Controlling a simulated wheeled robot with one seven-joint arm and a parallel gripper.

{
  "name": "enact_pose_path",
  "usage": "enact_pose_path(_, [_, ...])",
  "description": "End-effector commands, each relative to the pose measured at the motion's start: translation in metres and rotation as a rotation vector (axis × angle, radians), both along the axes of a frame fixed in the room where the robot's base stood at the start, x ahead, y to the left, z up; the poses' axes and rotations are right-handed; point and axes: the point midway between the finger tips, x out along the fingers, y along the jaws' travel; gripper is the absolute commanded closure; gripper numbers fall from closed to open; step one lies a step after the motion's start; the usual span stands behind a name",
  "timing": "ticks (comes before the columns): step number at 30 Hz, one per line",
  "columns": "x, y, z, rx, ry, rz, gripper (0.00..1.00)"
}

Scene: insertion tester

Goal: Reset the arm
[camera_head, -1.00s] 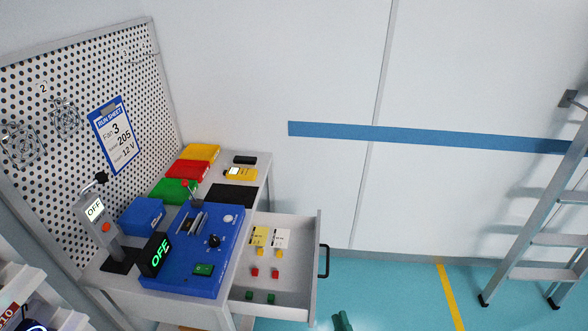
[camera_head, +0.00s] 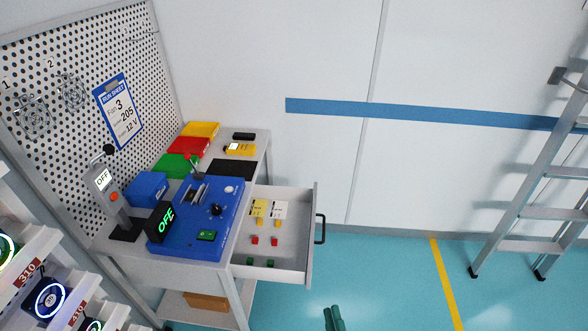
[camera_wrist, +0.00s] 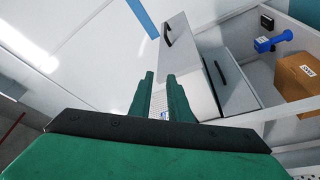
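My gripper (camera_head: 334,318) shows at the bottom edge of the head view as two green finger ends, low and in front of the open drawer (camera_head: 311,240). The rest of my arm is out of that view. In the wrist view my gripper (camera_wrist: 160,77) has its two green fingers apart with a gap between them, and nothing is held. The fingers point towards the open drawer (camera_wrist: 176,55) with its dark handle, and I see no contact.
The workbench (camera_head: 130,262) carries a blue tester (camera_head: 190,245) and coloured boxes. The drawer holds small red, green and yellow parts. A shelf of lit fans (camera_head: 45,300) stands lower left, a ladder (camera_head: 550,170) right. Floor (camera_head: 385,270) between drawer and ladder is clear.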

Motion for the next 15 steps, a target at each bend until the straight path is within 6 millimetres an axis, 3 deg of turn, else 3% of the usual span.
enact_pose_path(5, [-0.034, 0.015, 0.007, 0.067, 0.023, -0.017, 0.83])
enact_pose_path(15, [-0.128, 0.050, 0.043, 0.319, 0.124, -0.080, 0.83])
